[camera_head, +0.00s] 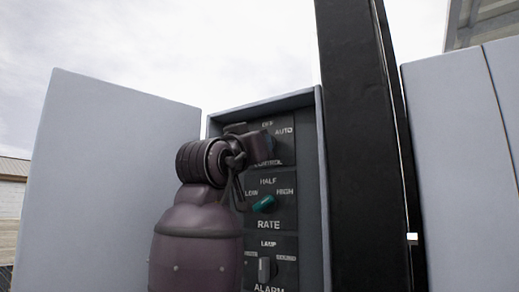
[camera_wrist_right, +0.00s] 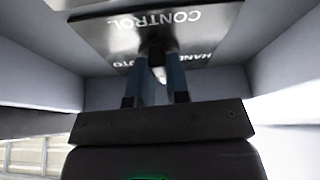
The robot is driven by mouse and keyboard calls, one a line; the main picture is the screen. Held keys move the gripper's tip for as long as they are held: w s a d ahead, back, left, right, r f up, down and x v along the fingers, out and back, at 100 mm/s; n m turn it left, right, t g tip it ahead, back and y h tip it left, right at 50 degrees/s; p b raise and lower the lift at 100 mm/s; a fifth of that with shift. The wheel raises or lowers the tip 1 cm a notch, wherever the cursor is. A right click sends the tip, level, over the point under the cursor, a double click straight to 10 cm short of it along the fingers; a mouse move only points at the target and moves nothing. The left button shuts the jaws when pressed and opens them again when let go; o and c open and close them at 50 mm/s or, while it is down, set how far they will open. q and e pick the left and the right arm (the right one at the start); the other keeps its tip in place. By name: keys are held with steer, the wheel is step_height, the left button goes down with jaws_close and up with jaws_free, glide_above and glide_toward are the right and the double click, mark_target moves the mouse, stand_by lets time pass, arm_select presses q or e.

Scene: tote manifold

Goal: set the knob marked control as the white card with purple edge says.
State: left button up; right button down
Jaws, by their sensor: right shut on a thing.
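The control knob (camera_wrist_right: 160,72) sits between the two fingers of my right gripper (camera_wrist_right: 160,58) in the right wrist view, with a small pale mark showing on it. My right gripper is shut on it. The CONTROL plate (camera_wrist_right: 165,20) appears upside down there, with HAND and part of AUTO readable. In the head view, my right gripper (camera_head: 258,146) is at the top plate (camera_head: 285,128), where OFF, AUTO and CONTROL show. My arm hides the HAND side and the knob's pointing direction. The white card with purple edge and my left gripper are not in view.
Below are the RATE plate with a green knob (camera_head: 264,204) and the ALARM plate with a grey knob (camera_head: 264,270). The plates sit inside a grey recessed box (camera_head: 312,180). A black post (camera_head: 362,150) stands close on the right, and a pale panel (camera_head: 100,170) on the left.

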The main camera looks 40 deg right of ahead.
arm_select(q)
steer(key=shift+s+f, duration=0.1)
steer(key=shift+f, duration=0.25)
arm_select(e)
steer(key=shift+m+g, duration=0.3)
steer(key=shift+m, duration=0.4)
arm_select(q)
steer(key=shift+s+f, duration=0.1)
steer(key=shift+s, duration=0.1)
arm_select(e)
steer(key=shift+h, duration=0.3)
steer(key=c, duration=1.1)
jaws_free()
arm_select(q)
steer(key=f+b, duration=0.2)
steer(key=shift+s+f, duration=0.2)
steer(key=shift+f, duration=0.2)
arm_select(e)
steer(key=v, duration=1)
steer(key=shift+a, duration=0.4)
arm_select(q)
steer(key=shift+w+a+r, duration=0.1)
arm_select(e)
steer(key=shift+s+f, duration=0.1)
steer(key=shift+s, duration=0.05)
